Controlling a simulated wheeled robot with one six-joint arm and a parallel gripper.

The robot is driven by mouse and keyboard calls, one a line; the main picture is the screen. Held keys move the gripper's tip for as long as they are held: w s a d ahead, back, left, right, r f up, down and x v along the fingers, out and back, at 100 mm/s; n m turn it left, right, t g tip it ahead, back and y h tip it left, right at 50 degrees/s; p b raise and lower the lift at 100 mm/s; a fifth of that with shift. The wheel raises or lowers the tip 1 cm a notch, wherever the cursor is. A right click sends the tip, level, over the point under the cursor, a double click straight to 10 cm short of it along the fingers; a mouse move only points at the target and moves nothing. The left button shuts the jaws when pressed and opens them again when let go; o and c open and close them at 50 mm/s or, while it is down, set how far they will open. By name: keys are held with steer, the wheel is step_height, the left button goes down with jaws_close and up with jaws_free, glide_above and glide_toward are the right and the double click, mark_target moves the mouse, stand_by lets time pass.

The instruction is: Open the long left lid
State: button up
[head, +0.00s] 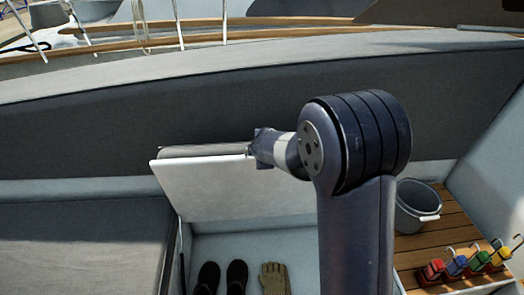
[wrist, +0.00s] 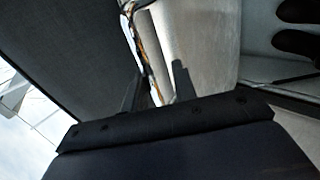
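The lid (head: 215,190) stands raised, with its pale underside facing me and a grey cushion (head: 200,151) behind its top edge. Below it the locker is uncovered, showing dark boots (head: 237,277) and a tan glove (head: 274,278). My gripper (head: 258,148) is at the lid's upper right corner, close to the dark backrest. In the wrist view my two fingers (wrist: 156,88) stand apart, with a pale panel, likely the lid (wrist: 207,40), beside and behind the right one. Nothing is clearly held between them. My arm hides the lid's right end.
A grey seat (head: 80,240) lies left of the open locker. The dark backrest (head: 90,135) runs close behind the lid. At right, a grey bucket (head: 412,212) and several coloured-handled items (head: 465,265) stand on wooden slats (head: 440,240).

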steer(key=v, duration=1)
steer(key=shift+s+r, duration=0.2)
steer(key=shift+s, duration=0.15)
steer(key=x, duration=0.7)
steer(key=shift+w+f, duration=0.15)
steer(key=shift+w, duration=0.1)
